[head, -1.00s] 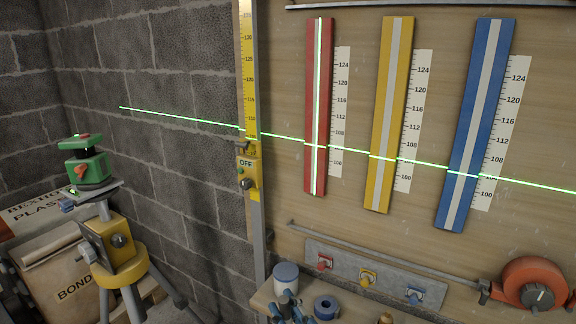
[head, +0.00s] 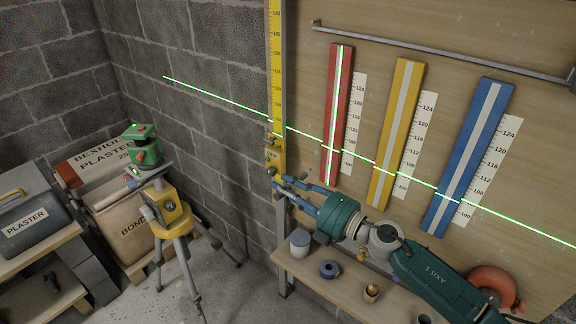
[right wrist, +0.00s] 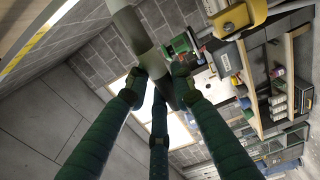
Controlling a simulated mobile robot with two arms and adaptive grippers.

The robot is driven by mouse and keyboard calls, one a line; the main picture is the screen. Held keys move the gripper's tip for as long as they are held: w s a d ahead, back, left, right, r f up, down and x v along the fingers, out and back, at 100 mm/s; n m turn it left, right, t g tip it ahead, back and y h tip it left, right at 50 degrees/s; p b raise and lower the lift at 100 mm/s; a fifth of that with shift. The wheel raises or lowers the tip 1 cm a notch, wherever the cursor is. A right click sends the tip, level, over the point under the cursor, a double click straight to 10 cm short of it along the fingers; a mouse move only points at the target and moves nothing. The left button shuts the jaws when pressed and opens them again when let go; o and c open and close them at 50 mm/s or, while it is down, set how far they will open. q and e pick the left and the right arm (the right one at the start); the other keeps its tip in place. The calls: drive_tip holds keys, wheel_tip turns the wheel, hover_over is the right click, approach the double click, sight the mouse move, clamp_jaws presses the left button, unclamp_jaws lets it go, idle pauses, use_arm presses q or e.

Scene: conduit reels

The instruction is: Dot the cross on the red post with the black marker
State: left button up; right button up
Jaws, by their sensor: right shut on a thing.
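The red post (head: 344,80) is an upright red board with a pale stripe, on the wooden wall. A green vertical laser line and a near-horizontal one cross on its lower half. My right gripper (head: 276,182) is at the yellow measuring staff (head: 276,60), just below its yellow slider (head: 271,154) and left of the red post. In the right wrist view the fingers (right wrist: 162,98) are shut on a grey cylindrical part (right wrist: 148,60). I cannot tell whether it belongs to the slider. I cannot make out a black marker. My left gripper is not in view.
Yellow (head: 400,125) and blue (head: 470,155) posts stand right of the red one. A green laser level (head: 140,150) is on a tripod at left.

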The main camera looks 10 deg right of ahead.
sight(301, 174)
drive_tip(key=shift+w+d+r, duration=0.25)
drive_tip(key=shift+w+r, duration=0.1)
drive_tip(key=shift+r, duration=0.1)
drive_tip(key=shift+w+d+f+n, duration=0.1)
drive_tip(key=shift+d+n, duration=0.05)
drive_tip(key=shift+n, duration=0.15)
drive_tip(key=w+d+b, duration=0.1)
drive_tip(key=d+b, duration=0.1)
drive_tip(key=w+d+b, duration=0.2)
drive_tip(key=shift+w+d+f, duration=0.1)
drive_tip(key=shift+w+f, duration=0.05)
drive_tip(key=shift+w+d+b, duration=0.7)
drive_tip(key=shift+w+d, duration=0.05)
drive_tip(key=shift+d, duration=0.25)
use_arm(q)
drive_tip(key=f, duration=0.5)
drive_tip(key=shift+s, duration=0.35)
use_arm(e)
drive_tip(key=shift+r, duration=0.2)
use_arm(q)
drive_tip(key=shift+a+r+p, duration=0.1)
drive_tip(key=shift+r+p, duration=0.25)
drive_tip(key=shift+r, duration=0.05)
use_arm(e)
drive_tip(key=shift+d, duration=0.1)
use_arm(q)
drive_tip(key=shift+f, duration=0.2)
use_arm(e)
drive_tip(key=shift+w+d, duration=0.2)
drive_tip(key=shift+d, duration=0.15)
